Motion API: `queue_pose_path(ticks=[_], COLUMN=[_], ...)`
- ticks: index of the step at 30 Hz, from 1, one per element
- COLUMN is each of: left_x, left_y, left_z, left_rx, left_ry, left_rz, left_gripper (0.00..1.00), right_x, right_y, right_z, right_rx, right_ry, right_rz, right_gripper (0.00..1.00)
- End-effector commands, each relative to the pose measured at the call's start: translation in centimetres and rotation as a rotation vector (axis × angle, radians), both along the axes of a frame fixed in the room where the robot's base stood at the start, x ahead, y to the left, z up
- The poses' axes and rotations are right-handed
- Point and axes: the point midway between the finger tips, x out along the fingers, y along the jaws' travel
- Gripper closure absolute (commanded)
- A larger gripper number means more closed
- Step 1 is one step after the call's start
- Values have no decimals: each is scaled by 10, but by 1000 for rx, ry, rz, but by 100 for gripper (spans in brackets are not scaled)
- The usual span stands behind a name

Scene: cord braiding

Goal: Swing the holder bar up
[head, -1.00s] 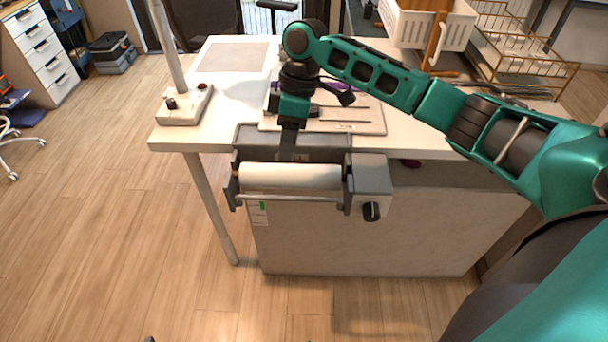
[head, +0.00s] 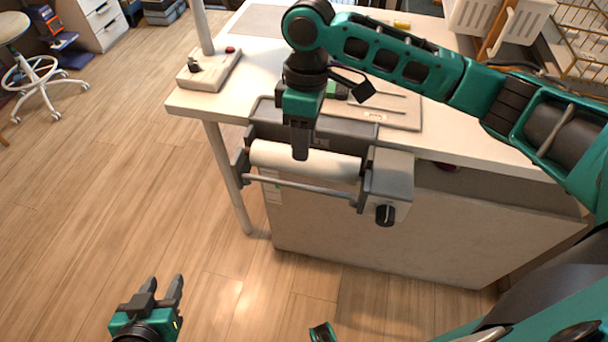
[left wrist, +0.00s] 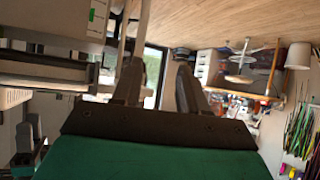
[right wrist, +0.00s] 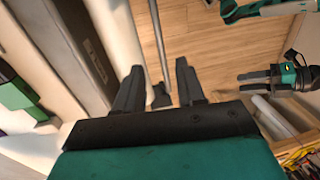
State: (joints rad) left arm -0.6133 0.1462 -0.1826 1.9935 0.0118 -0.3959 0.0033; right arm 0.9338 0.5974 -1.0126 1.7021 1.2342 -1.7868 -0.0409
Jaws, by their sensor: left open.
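The holder bar (head: 312,187) is a thin grey rod held between end brackets, low along the front of a white roll (head: 308,162) at the table's edge. My right gripper (head: 300,155) points down over the roll, just behind the bar in the head view. In the right wrist view its fingers (right wrist: 160,72) are apart, and the bar (right wrist: 158,40) shows between them. Contact cannot be told. My left gripper (head: 163,284) is open and empty over the floor, well left of and nearer than the bar. Its spread fingers show in the left wrist view (left wrist: 157,72).
A grey housing with a black knob (head: 385,214) adjoins the roll's right end. A white base with a post (head: 210,72) stands on the table's left corner. A flat board (head: 395,108) lies behind the roll.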

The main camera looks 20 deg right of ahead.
Motion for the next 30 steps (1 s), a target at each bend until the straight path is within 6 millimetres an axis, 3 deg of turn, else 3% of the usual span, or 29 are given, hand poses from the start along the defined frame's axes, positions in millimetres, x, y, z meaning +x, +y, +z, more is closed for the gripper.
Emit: queue_pose_path(ticks=[1, 6, 12, 18, 27, 30], left_x=[0, 2, 4, 6, 7, 7], left_y=[-1, -5, -10, -14, -13, -12], left_z=[-3, -6, -8, -5, -5, -5], left_rx=[-1, -9, -16, -23, -21, -21], left_ry=[-1, 0, 0, -6, -8, -9], left_rz=[-2, -7, -16, -23, -22, -21], left_gripper=[57, 57, 57, 57, 57, 57], right_x=[-2, -7, -11, -13, -13, -13], right_y=[0, 4, 7, 8, 8, 8], right_z=[-15, -51, -83, -98, -99, -99], right_rx=[-1, -2, -1, 1, 0, 0], right_ry=[3, 3, 1, 1, 0, 0], right_rz=[-1, -1, -1, 0, 0, 0], right_gripper=[61, 61, 61, 61, 61, 70])
